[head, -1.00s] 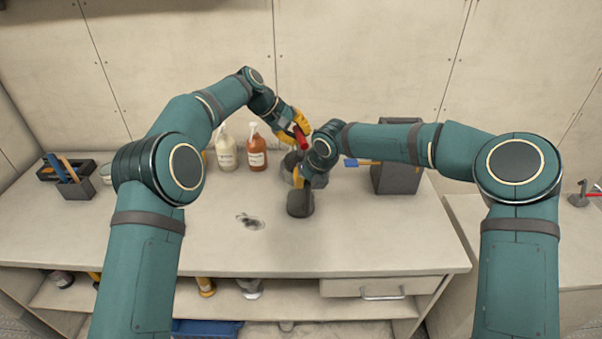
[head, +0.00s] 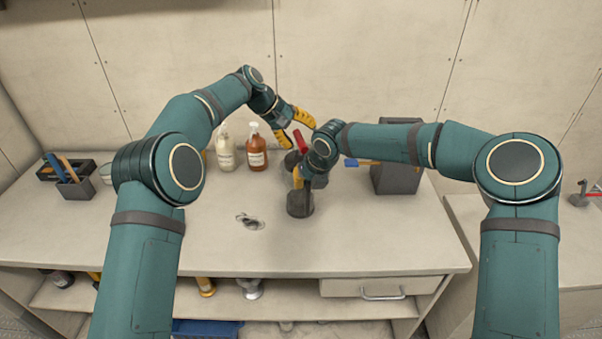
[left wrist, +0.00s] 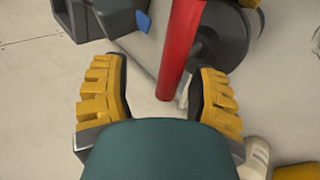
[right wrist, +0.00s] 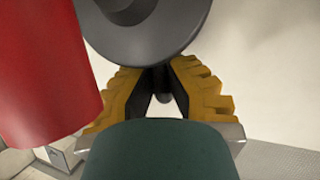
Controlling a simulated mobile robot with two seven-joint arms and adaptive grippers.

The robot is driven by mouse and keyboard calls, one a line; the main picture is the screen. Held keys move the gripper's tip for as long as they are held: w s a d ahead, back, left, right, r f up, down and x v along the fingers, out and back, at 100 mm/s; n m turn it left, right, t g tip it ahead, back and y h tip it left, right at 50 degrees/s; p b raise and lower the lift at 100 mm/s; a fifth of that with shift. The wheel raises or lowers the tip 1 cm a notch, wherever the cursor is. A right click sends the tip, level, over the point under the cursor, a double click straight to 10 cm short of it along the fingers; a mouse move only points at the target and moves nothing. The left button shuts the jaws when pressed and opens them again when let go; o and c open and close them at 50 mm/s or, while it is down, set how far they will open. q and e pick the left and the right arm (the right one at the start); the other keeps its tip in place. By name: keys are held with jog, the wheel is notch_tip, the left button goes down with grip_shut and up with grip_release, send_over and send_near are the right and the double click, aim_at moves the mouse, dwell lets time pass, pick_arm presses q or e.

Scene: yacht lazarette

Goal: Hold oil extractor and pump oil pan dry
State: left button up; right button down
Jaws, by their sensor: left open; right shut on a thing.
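The oil extractor shows a red upright handle (head: 301,140) at the back middle of the bench, above grey parts half hidden by my right wrist. My left gripper (head: 303,134) is open, its fingers spread around the handle's top. In the left wrist view the red handle (left wrist: 180,45) stands between and beyond the open fingers. My right gripper (right wrist: 163,88) is shut on a small dark part of the extractor under a round grey disc (right wrist: 150,25); the red part (right wrist: 45,75) is close at left. I cannot make out the oil pan for certain.
A dark grey cylinder (head: 300,204) stands below my right gripper. A small dark-stained patch (head: 250,221) lies left of it. Two pump bottles (head: 257,152) stand behind, a grey box (head: 395,178) at right, and a tool holder (head: 75,188) at left. The bench front is clear.

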pick_arm(q)
jog(key=shift+r, duration=2.9)
pick_arm(e)
jog(key=shift+f, duration=0.1)
jog(key=c, duration=1)
grip_release()
